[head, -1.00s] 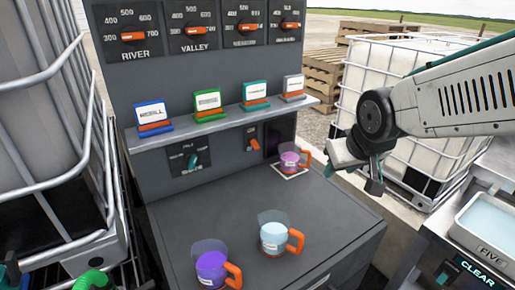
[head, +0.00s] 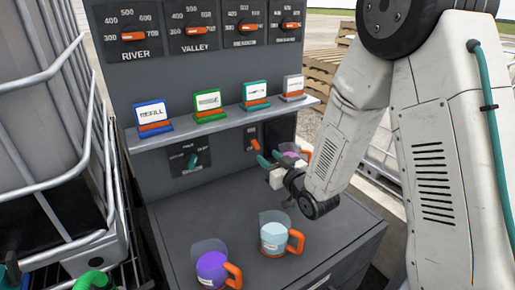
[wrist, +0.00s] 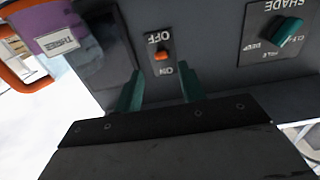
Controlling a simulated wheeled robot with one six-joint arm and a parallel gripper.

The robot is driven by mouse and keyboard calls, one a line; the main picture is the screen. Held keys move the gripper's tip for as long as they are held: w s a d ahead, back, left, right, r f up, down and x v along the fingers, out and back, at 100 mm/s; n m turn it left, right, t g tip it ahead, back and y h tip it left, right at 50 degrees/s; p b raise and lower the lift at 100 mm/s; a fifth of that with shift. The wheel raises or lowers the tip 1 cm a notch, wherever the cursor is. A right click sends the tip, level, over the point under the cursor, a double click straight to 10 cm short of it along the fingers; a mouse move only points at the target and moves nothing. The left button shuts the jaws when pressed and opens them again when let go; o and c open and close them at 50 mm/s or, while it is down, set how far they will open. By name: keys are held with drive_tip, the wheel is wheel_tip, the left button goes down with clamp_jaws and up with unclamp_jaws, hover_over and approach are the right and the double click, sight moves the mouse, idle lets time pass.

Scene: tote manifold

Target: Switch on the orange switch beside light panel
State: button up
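The orange switch (head: 254,144) is on the upright face of the grey console, below the shelf. In the wrist view the switch (wrist: 161,56) shows upside down between the labels OFF and ON; which way it is set I cannot tell for sure. A dark, unlit panel (wrist: 108,50) is beside it, and this panel (head: 281,134) shows partly in the head view, behind the purple mug. My gripper (head: 269,158) is just in front of the switch. Its two green fingers (wrist: 160,90) are apart with nothing between them, pointing toward the switch and not visibly touching it.
A purple mug (head: 291,150) with an orange handle stands close beside my gripper; it also shows in the wrist view (wrist: 62,30). A SHADE knob (wrist: 287,31) is on the other side. Two mugs (head: 274,238) (head: 211,270) stand on the console top. The shelf (head: 225,122) with labelled stands overhangs.

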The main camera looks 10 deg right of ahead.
sight(258, 148)
drive_tip(key=x, duration=0.7)
drive_tip(key=shift+w+a, duration=0.25)
drive_tip(key=shift+w, duration=0.1)
drive_tip(key=shift+r, duration=0.1)
clamp_jaws()
